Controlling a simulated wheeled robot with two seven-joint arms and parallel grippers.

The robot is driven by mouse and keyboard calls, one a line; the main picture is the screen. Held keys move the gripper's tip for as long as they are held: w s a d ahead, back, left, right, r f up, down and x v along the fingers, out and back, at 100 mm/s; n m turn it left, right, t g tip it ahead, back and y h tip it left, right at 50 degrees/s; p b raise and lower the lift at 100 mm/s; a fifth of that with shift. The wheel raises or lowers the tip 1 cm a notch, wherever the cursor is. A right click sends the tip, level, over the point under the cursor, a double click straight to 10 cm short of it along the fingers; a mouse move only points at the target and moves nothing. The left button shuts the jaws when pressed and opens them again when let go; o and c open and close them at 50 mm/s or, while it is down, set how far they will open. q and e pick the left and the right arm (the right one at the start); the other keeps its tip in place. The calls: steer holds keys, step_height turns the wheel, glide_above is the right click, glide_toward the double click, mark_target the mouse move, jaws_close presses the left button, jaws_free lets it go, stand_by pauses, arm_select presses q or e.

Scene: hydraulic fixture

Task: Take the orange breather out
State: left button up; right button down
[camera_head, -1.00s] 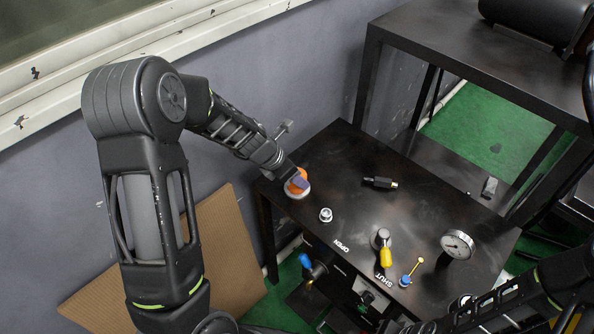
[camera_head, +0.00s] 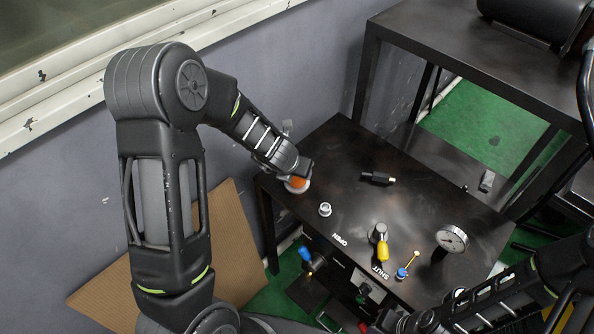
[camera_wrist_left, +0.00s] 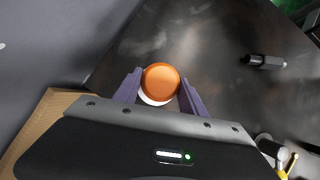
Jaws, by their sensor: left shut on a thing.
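The orange breather (camera_head: 298,184) sits on a pale round base at the left corner of the dark bench top. In the left wrist view the round orange cap (camera_wrist_left: 161,80) lies between the two purple fingers of my left gripper (camera_wrist_left: 162,92). The left gripper is shut on the breather, with one finger on each side of it. In the head view the wrist hides most of the fingers and part of the cap. My right gripper is low at the right of the head view, dark and partly cut off, and its jaws cannot be made out.
The bench top (camera_head: 338,165) holds a silver fitting (camera_head: 325,209), a black plug (camera_head: 377,178), a yellow-handled valve (camera_head: 382,245), a small blue and yellow lever (camera_head: 405,268) and a gauge (camera_head: 452,240). A wall stands close behind the left arm. The bench centre is fairly clear.

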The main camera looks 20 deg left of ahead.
arm_select(q)
steer(key=shift+r+p, duration=2.25)
steer(key=shift+r, duration=0.2)
